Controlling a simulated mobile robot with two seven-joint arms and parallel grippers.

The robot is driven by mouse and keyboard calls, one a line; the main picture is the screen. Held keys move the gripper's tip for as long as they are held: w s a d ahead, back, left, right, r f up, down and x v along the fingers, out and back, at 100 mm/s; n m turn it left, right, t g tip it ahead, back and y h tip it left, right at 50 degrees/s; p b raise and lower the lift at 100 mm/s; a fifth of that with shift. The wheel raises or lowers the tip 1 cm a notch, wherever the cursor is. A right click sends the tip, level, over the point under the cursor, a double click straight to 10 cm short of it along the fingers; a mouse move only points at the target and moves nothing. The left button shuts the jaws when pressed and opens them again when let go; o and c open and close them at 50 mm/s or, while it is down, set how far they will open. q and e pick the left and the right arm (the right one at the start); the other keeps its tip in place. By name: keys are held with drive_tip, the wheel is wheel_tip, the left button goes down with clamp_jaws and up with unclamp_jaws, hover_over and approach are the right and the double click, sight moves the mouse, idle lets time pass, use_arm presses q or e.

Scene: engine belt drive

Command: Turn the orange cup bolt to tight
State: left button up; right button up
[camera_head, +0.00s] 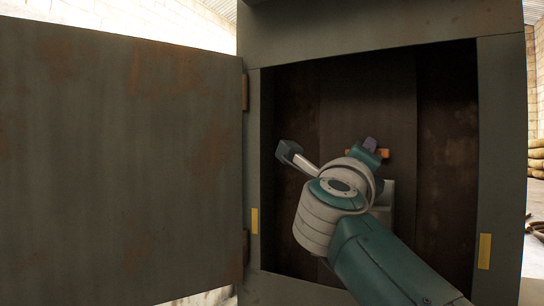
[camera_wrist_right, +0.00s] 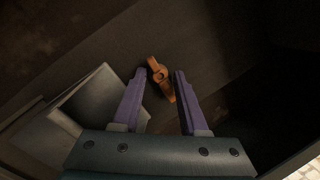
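The orange cup bolt (camera_wrist_right: 162,78) shows in the right wrist view as a small winged piece with a round centre, set against the dark back panel. In the head view, the right gripper (camera_head: 370,145) is mostly hidden behind my wrist. My left gripper is not in view.
A grey metal cabinet (camera_head: 365,27) surrounds my right arm, its door (camera_head: 120,160) swung open to the left. A pale lever with a dark block end (camera_head: 289,151) sticks out left of my wrist. A grey box (camera_wrist_right: 90,103) stands close left of the fingers.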

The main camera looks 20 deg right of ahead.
drive_tip(key=shift+f, duration=0.1)
clamp_jaws()
drive_tip(key=shift+w+a+r+m+g+h+b, duration=0.15)
drive_tip(key=shift+m+g+b, duration=0.8)
drive_tip(key=shift+m+b, duration=2.05)
drive_tip(key=shift+d+m+g+h+b, duration=0.1)
drive_tip(key=shift+m+g+b, duration=0.9)
drive_tip(key=shift+m+b, duration=2.05)
drive_tip(key=shift+w+a+r+m+g+h+b, duration=0.15)
drive_tip(key=shift+m+g+b, duration=1.15)
drive_tip(key=shift+m, duration=3.05)
drive_tip(key=shift+f+t+b, duration=0.1)
drive_tip(key=shift+t+b, duration=0.2)
drive_tip(key=shift+t, duration=0.05)
